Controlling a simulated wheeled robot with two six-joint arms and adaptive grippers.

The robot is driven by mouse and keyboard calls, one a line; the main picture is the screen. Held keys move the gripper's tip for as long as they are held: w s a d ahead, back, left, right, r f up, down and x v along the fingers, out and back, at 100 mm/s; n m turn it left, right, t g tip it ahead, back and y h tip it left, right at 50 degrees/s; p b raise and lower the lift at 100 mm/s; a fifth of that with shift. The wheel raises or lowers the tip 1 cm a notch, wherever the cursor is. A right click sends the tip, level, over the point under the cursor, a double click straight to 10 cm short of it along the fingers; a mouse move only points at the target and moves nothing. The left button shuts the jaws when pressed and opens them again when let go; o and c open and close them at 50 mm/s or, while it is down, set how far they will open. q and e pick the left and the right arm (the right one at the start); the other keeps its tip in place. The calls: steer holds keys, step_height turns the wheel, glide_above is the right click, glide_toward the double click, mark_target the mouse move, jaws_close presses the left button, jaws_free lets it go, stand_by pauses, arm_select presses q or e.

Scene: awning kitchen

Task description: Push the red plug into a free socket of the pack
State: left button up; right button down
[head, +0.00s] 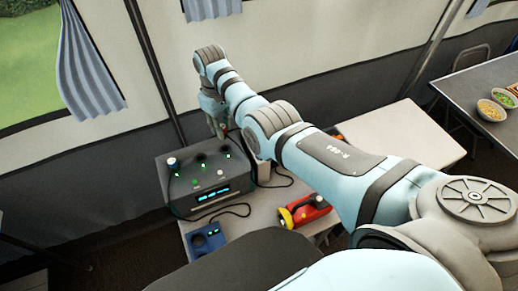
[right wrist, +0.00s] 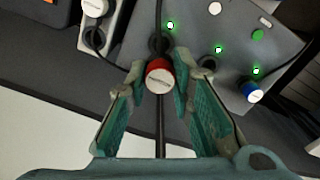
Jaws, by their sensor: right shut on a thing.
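The pack (head: 235,184) is a dark grey box with a blue-lit display on its front and sockets beside green lights on top. Its top shows in the right wrist view (right wrist: 238,30). My right gripper (right wrist: 161,70) is shut on the red plug (right wrist: 160,76), over the pack's edge. A dark round socket (right wrist: 158,45) shows just beyond the plug, near a green light. Whether they touch, I cannot tell. Another dark socket (right wrist: 208,65) looks empty. A blue plug (right wrist: 252,92) sits in the socket at the other end. My left gripper is not in view.
A white strip (right wrist: 95,20) with a white plug stands beside the pack. A blue device (head: 207,239) and a red-and-yellow torch-like object (head: 304,211) lie in front of the pack. Black cables run around it. A table with bowls (head: 490,110) stands at right.

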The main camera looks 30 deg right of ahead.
steer(key=shift+s+r, duration=0.15)
steer(key=shift+s, duration=0.1)
steer(key=shift+w+a+f+b, duration=0.1)
steer(key=shift+w+f+b, duration=0.2)
steer(key=shift+f+b, duration=0.35)
steer(key=shift+s+f, duration=0.15)
steer(key=shift+f, duration=0.3)
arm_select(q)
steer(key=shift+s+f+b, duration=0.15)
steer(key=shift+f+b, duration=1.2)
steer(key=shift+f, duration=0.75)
arm_select(e)
steer(key=shift+f, duration=1.35)
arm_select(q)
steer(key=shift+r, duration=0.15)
arm_select(e)
steer(key=shift+p, duration=0.55)
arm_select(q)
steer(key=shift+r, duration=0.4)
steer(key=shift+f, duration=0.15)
arm_select(e)
steer(key=shift+f, duration=0.15)
